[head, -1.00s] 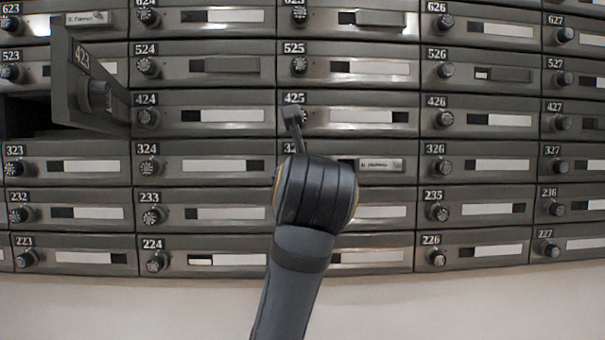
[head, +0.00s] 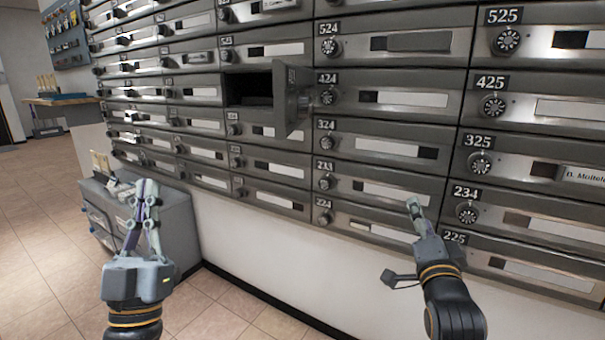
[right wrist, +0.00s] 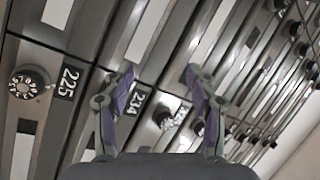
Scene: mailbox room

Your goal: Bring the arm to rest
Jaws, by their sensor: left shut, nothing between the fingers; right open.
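My left gripper (head: 147,205) is at the lower left of the head view, pointing up, shut and empty. It is in front of a grey cabinet and apart from the mailboxes. My right gripper (head: 414,208) is at the lower right of the head view, in front of the lower mailbox rows near box 224. In the right wrist view its fingers (right wrist: 163,90) are spread, with nothing held between them. A mailbox door (head: 291,103) stands open next to box 424, and its compartment (head: 248,88) looks dark inside.
The mailbox wall (head: 390,147) fills the middle and right, close to my right gripper. A grey cabinet (head: 170,222) stands behind my left gripper. A wooden counter (head: 62,100) is further back. Tiled floor (head: 40,190) is clear at the left.

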